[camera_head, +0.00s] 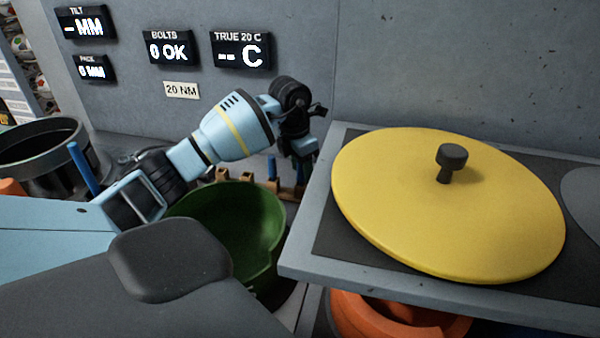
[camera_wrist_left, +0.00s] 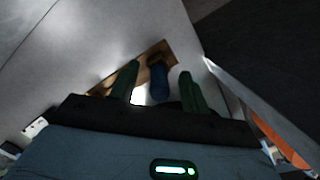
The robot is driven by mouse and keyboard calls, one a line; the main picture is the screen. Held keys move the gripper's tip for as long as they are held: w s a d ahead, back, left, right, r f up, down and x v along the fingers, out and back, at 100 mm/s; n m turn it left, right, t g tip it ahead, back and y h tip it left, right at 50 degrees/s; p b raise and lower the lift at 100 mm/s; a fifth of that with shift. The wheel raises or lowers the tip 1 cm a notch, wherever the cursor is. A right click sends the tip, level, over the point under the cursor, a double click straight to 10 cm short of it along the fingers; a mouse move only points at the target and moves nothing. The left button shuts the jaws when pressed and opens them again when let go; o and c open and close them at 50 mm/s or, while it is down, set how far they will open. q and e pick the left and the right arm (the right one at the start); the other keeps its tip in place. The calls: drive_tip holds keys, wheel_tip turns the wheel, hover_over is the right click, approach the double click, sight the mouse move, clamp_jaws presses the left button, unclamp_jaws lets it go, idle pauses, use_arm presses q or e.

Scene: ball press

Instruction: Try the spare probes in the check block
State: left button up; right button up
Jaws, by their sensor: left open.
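My left gripper (camera_head: 303,158) points down at the back, just left of the grey bench's corner. In the left wrist view its two green fingers (camera_wrist_left: 158,70) are apart, open. A blue probe (camera_wrist_left: 158,84) shows between them, with a visible gap to each finger. It stands at a tan wooden block (camera_wrist_left: 150,58); whether it sits in a hole I cannot tell. In the head view a wooden rack (camera_head: 222,175) lies behind the green bowl, with another blue upright piece (camera_head: 272,167) at it. Which wooden piece is the check block is unclear. My right gripper is out of view.
A green bowl (camera_head: 245,215) stands below my left arm. A yellow disc with a black knob (camera_head: 400,220) lies on the grey bench (camera_head: 318,262) at right. A dark pot (camera_head: 40,150) stands at left. An orange object (camera_head: 385,315) is under the bench. The wall closes the back.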

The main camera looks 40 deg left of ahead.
use_arm(q)
drive_tip(key=shift+f, duration=0.25)
clamp_jaws()
drive_tip(key=shift+r, duration=0.1)
wheel_tip(320, 180, up, 10)
idle(0.6)
